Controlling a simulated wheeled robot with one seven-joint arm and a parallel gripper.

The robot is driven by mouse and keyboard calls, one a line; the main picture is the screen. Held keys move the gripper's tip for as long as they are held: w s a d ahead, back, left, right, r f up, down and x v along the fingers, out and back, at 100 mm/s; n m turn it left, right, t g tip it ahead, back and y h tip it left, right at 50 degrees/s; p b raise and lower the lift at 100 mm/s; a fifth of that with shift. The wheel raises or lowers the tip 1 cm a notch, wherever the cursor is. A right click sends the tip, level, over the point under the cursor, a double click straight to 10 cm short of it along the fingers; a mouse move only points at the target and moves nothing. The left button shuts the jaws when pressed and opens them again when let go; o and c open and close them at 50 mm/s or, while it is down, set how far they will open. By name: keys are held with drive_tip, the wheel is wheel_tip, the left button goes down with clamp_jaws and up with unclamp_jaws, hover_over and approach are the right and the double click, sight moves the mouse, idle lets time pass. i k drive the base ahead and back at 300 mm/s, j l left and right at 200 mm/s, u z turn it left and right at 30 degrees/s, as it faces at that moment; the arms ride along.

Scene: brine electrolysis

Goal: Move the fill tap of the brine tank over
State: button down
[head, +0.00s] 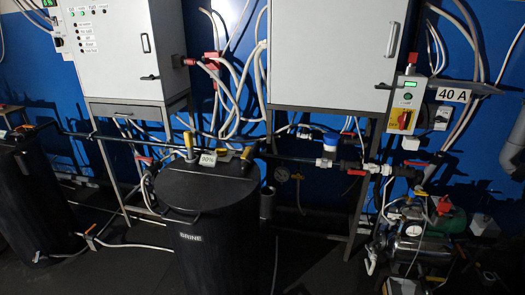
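The brine tank (213,265) is a black upright cylinder with a flat lid, a little left of centre in the head view. A small plate on its front reads BRINE (191,237). On its lid stands a small sign (208,158) that seems to read 90%. A yellow tap handle (188,141) stands nearly upright at the lid's back left. A second yellow-orange handle (246,153) is tilted at the back right. Neither handle has a readable label, so I cannot tell which one is the fill tap. My gripper is not in view.
A second black tank (35,215) stands at the left. White cabinets (330,50) on metal stands are behind. Black pipes cross behind the lid to a red-handled valve (357,172). A pump (412,238) sits low right. Hoses lie on the floor between the tanks.

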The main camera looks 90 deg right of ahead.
sight(245, 153)
drive_tip(key=i+l+z, duration=0.15)
drive_tip(key=i+z, duration=0.55)
drive_tip(key=z, duration=0.25)
drive_tip(key=i+j+z, duration=0.1)
drive_tip(key=i+z, duration=0.35)
drive_tip(key=i+l+z, duration=0.2)
drive_tip(key=i, duration=0.15)
drive_tip(key=i+l+z, duration=0.25)
drive_tip(key=i+j, duration=0.05)
drive_tip(key=j, duration=0.05)
